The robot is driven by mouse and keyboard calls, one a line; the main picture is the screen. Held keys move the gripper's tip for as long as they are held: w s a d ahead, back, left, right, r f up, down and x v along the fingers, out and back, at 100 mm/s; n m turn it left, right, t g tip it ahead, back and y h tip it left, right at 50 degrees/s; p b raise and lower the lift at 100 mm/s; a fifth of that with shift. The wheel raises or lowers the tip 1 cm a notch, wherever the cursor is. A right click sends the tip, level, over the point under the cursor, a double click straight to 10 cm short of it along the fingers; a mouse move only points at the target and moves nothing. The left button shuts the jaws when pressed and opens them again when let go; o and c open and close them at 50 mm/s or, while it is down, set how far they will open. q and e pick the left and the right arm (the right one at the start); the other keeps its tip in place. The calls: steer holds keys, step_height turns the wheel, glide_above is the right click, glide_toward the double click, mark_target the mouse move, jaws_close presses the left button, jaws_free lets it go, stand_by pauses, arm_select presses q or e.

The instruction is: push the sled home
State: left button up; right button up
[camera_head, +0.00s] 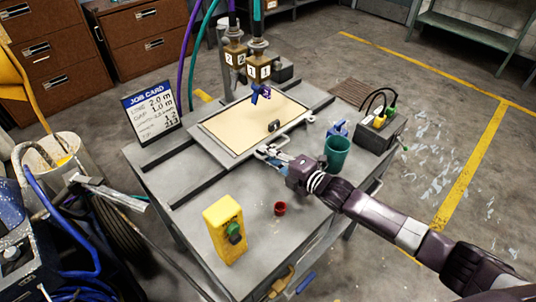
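The sled (232,146) is a flat tray with a tan sheet on it, lying across dark rails on the grey table (185,222). A small black knob (274,126) stands near its front right part. My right gripper (264,152) is low at the sled's front edge, just in front of the knob; I cannot tell whether it touches the sled. Its fingers are small here, and I cannot tell whether they are open or shut. My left gripper is not in view.
Two numbered nozzles (247,62) hang over the sled's back. A job card (152,112) stands at the left.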

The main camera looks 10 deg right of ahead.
steer(key=c, duration=0.4)
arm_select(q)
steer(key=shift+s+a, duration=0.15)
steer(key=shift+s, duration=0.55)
arm_select(e)
jaws_close()
steer(key=shift+s+a, duration=0.1)
